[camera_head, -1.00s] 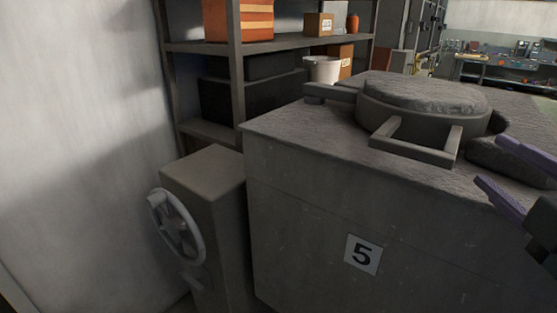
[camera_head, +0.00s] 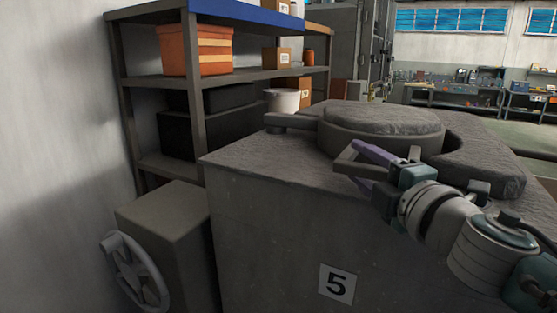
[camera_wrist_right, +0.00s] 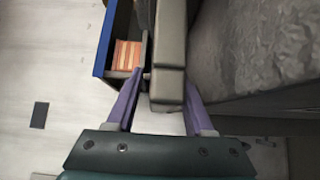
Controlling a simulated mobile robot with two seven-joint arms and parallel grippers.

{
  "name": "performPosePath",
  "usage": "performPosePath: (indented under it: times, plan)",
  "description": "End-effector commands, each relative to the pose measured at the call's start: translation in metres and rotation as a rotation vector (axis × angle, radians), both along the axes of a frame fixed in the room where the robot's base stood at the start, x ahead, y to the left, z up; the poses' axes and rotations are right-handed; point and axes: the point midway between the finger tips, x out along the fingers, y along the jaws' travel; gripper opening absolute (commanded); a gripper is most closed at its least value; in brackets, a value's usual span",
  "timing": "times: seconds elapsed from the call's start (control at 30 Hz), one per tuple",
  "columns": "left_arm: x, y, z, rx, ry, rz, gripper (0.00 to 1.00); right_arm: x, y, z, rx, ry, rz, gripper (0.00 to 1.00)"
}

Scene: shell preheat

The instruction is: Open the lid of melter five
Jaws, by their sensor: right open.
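Melter five (camera_head: 265,240) is a large grey box with a "5" label (camera_head: 337,284) on its front. Its round, rough-topped lid (camera_head: 382,120) lies flat and closed on top. A square grey lid handle (camera_head: 343,158) sticks out from the lid toward the front. My right gripper (camera_head: 358,166), with purple fingers, is open at this handle. In the right wrist view, the handle bar (camera_wrist_right: 169,60) passes between the two open fingers (camera_wrist_right: 163,82); a gap shows on at least one side. My left gripper is not in view.
A grey cabinet with a handwheel (camera_head: 137,270) stands left of the melter. A shelf rack (camera_head: 195,90) behind holds an orange crate (camera_head: 205,50) and boxes. A white bucket (camera_head: 283,100) shows behind the melter. Workbenches (camera_head: 455,97) stand far right.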

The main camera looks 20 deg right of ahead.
Motion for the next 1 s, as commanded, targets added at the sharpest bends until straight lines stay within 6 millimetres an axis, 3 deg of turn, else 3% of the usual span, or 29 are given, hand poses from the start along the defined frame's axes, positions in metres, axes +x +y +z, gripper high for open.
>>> performPosePath:
  times: [0.3, 0.77, 1.0]
  plan:
    - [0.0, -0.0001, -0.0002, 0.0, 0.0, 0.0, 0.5, 0.0023, -0.0001, -0.0002, 0.001, 0.001, 0.0, 0.51]
    - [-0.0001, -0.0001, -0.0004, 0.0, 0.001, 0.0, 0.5, 0.0021, -0.0003, -0.0002, 0.001, 0.001, -0.001, 0.0]
    - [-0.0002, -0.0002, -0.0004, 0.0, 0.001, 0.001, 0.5, 0.002, -0.0004, -0.0001, 0.001, 0.001, -0.001, 0.0]
